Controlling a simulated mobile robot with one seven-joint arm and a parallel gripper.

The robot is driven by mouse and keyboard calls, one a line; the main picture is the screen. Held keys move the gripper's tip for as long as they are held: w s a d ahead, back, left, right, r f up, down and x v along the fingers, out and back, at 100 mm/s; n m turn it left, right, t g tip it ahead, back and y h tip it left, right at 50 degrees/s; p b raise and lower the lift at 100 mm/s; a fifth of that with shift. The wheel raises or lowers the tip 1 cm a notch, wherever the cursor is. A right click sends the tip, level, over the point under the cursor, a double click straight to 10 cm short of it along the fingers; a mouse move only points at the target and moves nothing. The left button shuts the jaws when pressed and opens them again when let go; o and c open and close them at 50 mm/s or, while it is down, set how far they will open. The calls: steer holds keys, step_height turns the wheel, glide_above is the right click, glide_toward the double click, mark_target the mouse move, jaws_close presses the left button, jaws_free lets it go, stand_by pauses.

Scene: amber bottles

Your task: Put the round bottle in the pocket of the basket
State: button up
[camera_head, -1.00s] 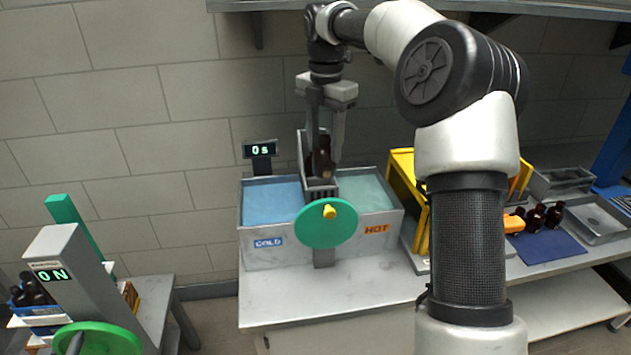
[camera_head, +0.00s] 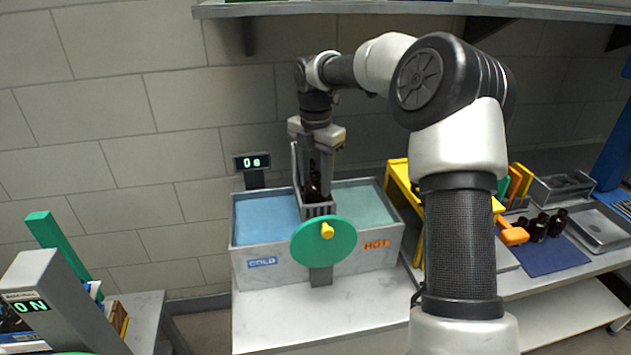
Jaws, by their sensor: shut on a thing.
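My gripper (camera_head: 316,176) points straight down over the middle of the two-bath tank and is shut on a dark amber bottle (camera_head: 314,188). The bottle is upright, at the opening of the grey basket (camera_head: 319,210). The basket hangs between the blue cold bath and the green hot bath, behind a green wheel. The fingers and the basket wall hide part of the bottle. I cannot tell whether it touches the basket floor.
The tank (camera_head: 300,268) has a green wheel (camera_head: 323,242) with a yellow knob in front. A small display (camera_head: 252,162) stands behind it. A yellow rack (camera_head: 398,185) is at right. A shelf (camera_head: 350,9) hangs above.

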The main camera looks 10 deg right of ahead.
steer(key=shift+f, duration=0.4)
steer(key=o, duration=1.1)
steer(key=shift+f, duration=0.1)
step_height(320, 180, up, 12)
steer(key=shift+r, duration=0.15)
